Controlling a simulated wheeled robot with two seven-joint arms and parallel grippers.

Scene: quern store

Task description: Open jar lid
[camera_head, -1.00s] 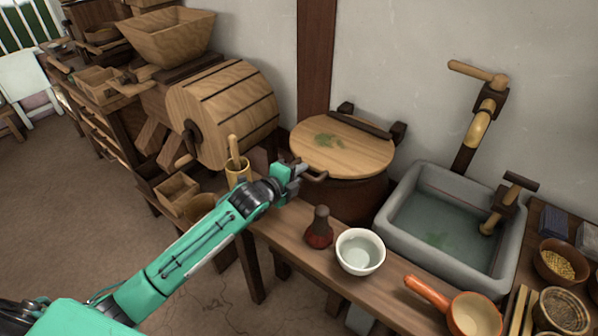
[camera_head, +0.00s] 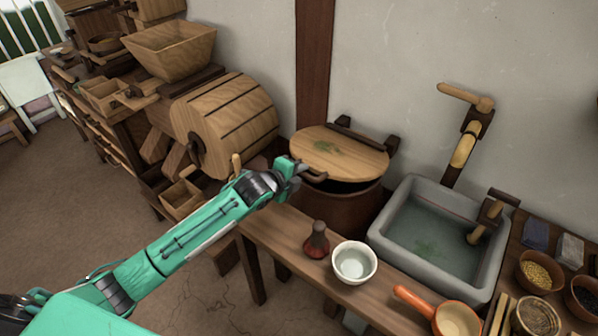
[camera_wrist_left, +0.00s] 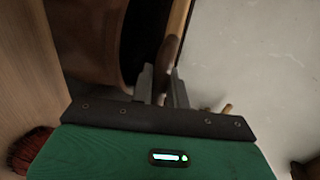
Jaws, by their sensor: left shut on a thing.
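The big brown jar (camera_head: 345,208) stands behind the wooden bench. Its round wooden lid (camera_head: 345,155), with a green leaf mark, is tilted up at the front on its rear hinge, and a dark gap shows beneath it. My left gripper (camera_head: 305,172) is at the lid's front edge, shut on the lid's handle (camera_head: 316,177). In the left wrist view the fingers (camera_wrist_left: 162,85) close around the brown handle (camera_wrist_left: 172,50), with the dark jar opening beside it. My right gripper is not in view.
A white bowl (camera_head: 354,263) and a dark red brush (camera_head: 317,240) stand on the bench (camera_head: 285,235) in front of the jar. A grey stone sink (camera_head: 388,235) with water is to the right. A wooden drum (camera_head: 225,120) stands left of the jar.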

